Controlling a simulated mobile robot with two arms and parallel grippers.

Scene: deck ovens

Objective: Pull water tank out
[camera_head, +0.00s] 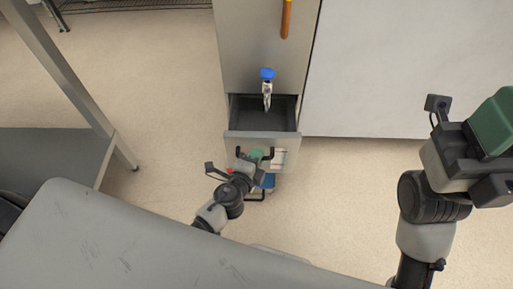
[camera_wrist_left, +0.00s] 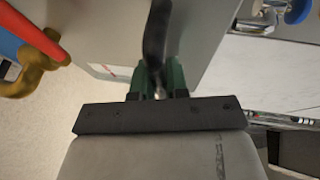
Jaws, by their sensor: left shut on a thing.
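The water tank (camera_head: 262,135) is a grey, open-topped drawer that stands out from the front of a tall metal cabinet (camera_head: 245,45). Its inside is dark and looks empty. My left gripper (camera_head: 256,156) is at the tank's front face. In the left wrist view its green fingers (camera_wrist_left: 160,80) are shut on the tank's black handle (camera_wrist_left: 157,35). My right gripper (camera_head: 495,125) is at the right edge, away from the tank; its fingertips are not clear.
A metal tap with a blue top (camera_head: 267,75) hangs over the open tank. An orange handle (camera_head: 286,18) is higher on the cabinet. A red pipe-like part (camera_wrist_left: 35,32) shows in the left wrist view. A grey table (camera_head: 55,155) stands left; floor between is clear.

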